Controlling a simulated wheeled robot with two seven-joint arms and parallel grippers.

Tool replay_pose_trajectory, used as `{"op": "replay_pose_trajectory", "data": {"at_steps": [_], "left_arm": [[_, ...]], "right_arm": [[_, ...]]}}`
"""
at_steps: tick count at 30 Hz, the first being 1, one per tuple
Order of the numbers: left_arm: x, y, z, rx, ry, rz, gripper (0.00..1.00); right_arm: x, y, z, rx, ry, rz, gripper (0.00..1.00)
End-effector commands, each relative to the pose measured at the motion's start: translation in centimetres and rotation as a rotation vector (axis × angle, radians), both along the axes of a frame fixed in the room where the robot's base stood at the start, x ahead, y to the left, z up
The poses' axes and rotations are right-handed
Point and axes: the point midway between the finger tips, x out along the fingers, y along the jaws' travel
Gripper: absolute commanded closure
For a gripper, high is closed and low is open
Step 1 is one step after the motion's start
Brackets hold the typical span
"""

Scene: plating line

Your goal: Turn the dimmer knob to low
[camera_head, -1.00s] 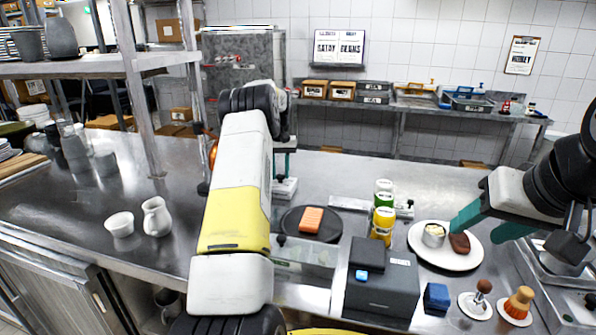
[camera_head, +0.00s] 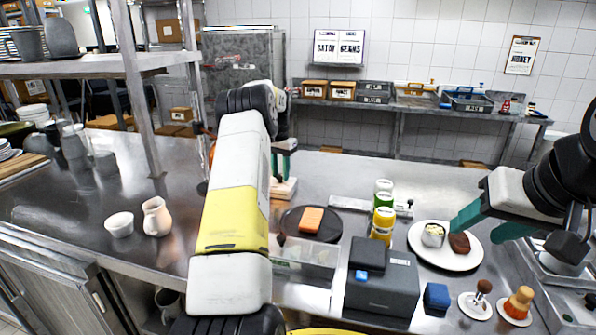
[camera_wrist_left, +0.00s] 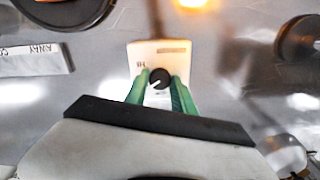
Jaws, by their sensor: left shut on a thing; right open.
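The dimmer is a small pale box (camera_head: 284,188) on the steel counter, behind the dark round plate. In the left wrist view its face (camera_wrist_left: 145,52) carries a small mark on the left and a dark strip near the far edge. Its black round knob (camera_wrist_left: 158,76) has a white pointer line aimed toward the lower left. My left gripper (camera_wrist_left: 159,84) is shut on the knob, with a green finger on each side. In the head view the fingers (camera_head: 284,170) come down on the box, and the knob is hidden. My right gripper (camera_head: 485,226) is open beside the white plate.
An orange sponge-like block (camera_head: 312,219) lies on the dark plate (camera_head: 330,230). Yellow and green cans (camera_head: 383,219), a dark box-shaped machine (camera_head: 383,290) and a white plate (camera_head: 448,262) with food stand to the right. A pitcher (camera_head: 157,217) and cup (camera_head: 120,225) stand at left.

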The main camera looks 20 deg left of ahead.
Motion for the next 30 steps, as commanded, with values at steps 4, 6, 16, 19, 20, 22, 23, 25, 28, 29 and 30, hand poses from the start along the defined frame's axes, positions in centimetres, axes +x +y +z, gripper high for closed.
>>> {"op": "replay_pose_trajectory", "data": {"at_steps": [4,6,16,19,20,22,23,25,28,29,30], "left_arm": [[0.0,0.0,0.0,-0.001,0.001,-0.006,1.00],[0.0,0.0,0.0,-0.001,0.001,-0.006,1.00],[0.0,0.0,0.0,0.000,0.001,-0.005,0.48],[0.0,0.0,0.0,0.000,0.001,-0.005,0.48],[0.0,0.0,0.0,0.000,0.001,-0.005,0.48],[0.0,0.0,0.0,0.000,0.001,-0.005,0.48],[0.0,0.0,0.0,0.000,0.001,-0.005,0.48],[0.0,0.0,0.1,0.000,0.000,-0.005,0.48],[0.0,0.0,0.9,0.001,-0.001,-0.005,0.48],[0.1,0.0,1.3,0.002,-0.002,-0.005,0.48],[0.1,0.0,1.9,0.001,-0.003,-0.005,0.48]], "right_arm": [[0.0,0.0,0.0,0.000,0.000,0.000,0.48],[0.0,0.0,0.0,0.000,0.000,0.000,0.48],[0.0,0.0,0.0,0.000,0.000,0.000,0.48],[0.0,0.0,0.0,0.000,0.000,0.000,0.48],[0.0,0.0,0.0,0.000,0.000,0.000,0.48],[0.0,0.0,0.0,0.000,0.000,0.000,0.48],[0.0,0.0,0.0,0.000,0.000,0.000,0.48],[0.0,0.0,0.0,0.000,0.000,0.000,0.48],[0.0,0.0,0.0,0.000,0.000,0.000,0.48],[0.0,0.0,0.0,0.000,0.000,0.000,0.48],[0.0,0.0,0.0,0.000,0.000,0.000,0.48]]}}
